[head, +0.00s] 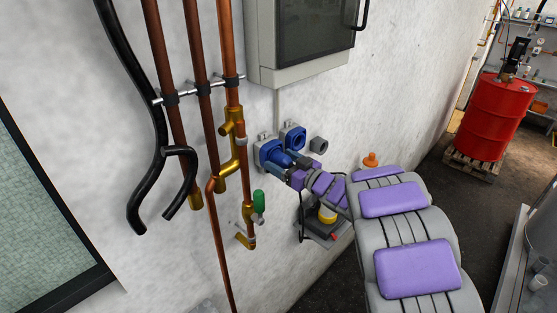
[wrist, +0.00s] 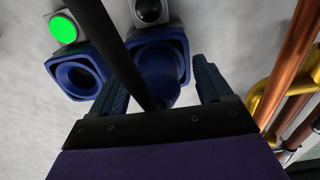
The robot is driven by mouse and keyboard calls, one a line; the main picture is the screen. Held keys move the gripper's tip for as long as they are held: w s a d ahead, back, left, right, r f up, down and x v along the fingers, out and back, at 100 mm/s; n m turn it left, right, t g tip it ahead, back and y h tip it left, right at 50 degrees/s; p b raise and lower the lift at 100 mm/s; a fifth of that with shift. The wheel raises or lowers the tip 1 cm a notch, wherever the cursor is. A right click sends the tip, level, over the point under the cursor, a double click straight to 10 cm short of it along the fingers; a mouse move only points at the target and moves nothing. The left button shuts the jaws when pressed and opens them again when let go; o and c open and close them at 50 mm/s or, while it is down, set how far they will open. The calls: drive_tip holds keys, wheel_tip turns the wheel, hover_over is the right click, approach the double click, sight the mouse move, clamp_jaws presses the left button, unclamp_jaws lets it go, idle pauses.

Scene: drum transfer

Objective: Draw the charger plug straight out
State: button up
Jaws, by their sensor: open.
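The blue charger plug (wrist: 158,68) sits in a blue wall socket (wrist: 183,43), the right one in the wrist view. A black cable (wrist: 125,50) runs from it across the wrist view. In the head view this socket (head: 263,147) is the left one, beside the pipes. My gripper (head: 284,167) is open at the plug. Its two blue fingers (wrist: 160,80) stand on either side of the plug, with apparent gaps. The gripper's body hides the plug's lower part in the wrist view.
A second socket (wrist: 77,75) stands empty beside it, with a lit green lamp (wrist: 63,28) above. Copper pipes (head: 203,95) and a green-handled valve (head: 259,202) are close on the left. A grey cabinet (head: 310,40) hangs above. A yellow-and-grey unit (head: 327,216) stands below my arm.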

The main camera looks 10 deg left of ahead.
idle(0.3)
drive_tip(key=shift+c, duration=0.4)
drive_tip(key=shift+w, duration=0.1)
drive_tip(key=c, duration=1.3)
drive_tip(key=shift+c, duration=0.2)
drive_tip(key=shift+d, duration=0.15)
drive_tip(key=shift+p+v, duration=0.55)
drive_tip(key=shift+v, duration=2.35)
